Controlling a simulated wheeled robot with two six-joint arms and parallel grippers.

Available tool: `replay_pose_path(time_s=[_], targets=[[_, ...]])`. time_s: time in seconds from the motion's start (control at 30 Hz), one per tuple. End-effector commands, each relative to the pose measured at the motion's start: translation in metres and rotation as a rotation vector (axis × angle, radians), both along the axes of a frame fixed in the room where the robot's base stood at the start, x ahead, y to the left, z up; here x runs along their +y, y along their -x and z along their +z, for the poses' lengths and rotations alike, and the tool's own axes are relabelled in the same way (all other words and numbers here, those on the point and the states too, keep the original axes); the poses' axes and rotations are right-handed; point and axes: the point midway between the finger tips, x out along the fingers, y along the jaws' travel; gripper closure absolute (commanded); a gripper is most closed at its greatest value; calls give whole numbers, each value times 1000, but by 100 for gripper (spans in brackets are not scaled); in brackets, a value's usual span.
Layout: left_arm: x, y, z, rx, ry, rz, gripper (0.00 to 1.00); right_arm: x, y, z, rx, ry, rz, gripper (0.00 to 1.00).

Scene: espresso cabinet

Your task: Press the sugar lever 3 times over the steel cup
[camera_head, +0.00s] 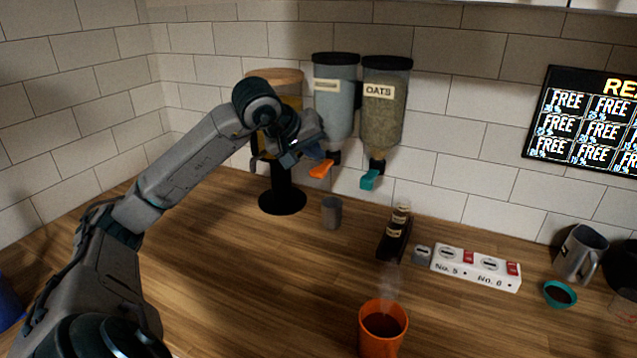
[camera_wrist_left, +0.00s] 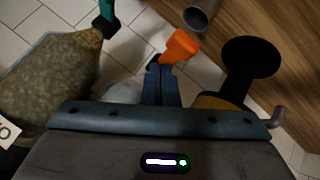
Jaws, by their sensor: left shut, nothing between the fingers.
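The orange lever (camera_head: 321,169) sits under the middle dispenser (camera_head: 335,100), whose label is too small to read here. It also shows in the left wrist view (camera_wrist_left: 179,47). The small steel cup (camera_head: 331,213) stands upright on the counter below that lever; its rim shows in the left wrist view (camera_wrist_left: 200,15). My left gripper (camera_head: 314,153) is shut and empty, just above and beside the orange lever. In the left wrist view its closed fingers (camera_wrist_left: 161,86) end right by the lever's base; I cannot tell if they touch it. My right gripper is out of view.
The oats dispenser (camera_head: 385,115) with a teal lever (camera_head: 370,180) hangs close on the right. A wooden-lidded dispenser on a black round base (camera_head: 283,201) is partly behind my left arm. A steaming orange mug (camera_head: 383,330) stands in front. The counter left of it is clear.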

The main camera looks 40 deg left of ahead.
Motion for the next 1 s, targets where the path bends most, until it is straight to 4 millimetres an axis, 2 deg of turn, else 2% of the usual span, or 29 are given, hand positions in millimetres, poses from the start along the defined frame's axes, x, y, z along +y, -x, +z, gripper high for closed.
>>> replay_pose_path(time_s=[0.1,1.0], targets=[[0,0,-7,-1,0,1,100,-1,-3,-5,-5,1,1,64],[0,0,-6,-1,1,-1,100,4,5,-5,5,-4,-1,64]])
